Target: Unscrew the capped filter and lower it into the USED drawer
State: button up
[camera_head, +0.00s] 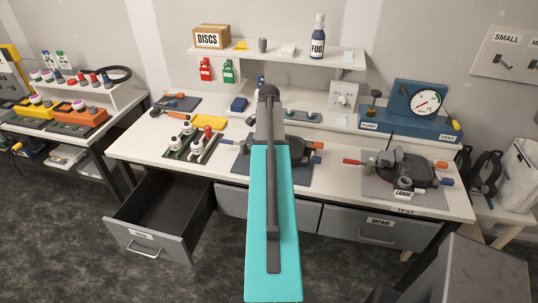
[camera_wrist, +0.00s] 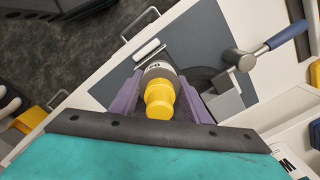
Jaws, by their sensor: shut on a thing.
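In the wrist view, my gripper (camera_wrist: 161,82) is shut on the capped filter. The filter (camera_wrist: 159,71) has a dark grey body with a pale label band, and its yellow cap (camera_wrist: 159,100) faces the camera. Its far end is hidden, so I cannot tell whether it is still joined to the part below. In the head view, my teal arm covers the gripper and the filter over the middle of the bench. An open, empty grey drawer (camera_head: 146,240) sticks out at the front left; its label is too small to read.
A grey mat (camera_wrist: 212,77) with a blue-handled clamp (camera_wrist: 275,42) lies under the gripper. Another fixture (camera_head: 407,170) stands at the right, near the gauge box (camera_head: 412,108). The REPAIR drawer (camera_head: 381,231) is shut.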

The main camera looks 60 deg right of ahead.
jog(key=shift+s+n, duration=0.1)
jog(key=shift+n, duration=0.2)
jog(key=n, duration=1.6)
jog(key=shift+o, duration=0.2)
jog(key=n, duration=0.5)
jog(key=shift+r, duration=0.1)
jog(key=o, duration=1.2)
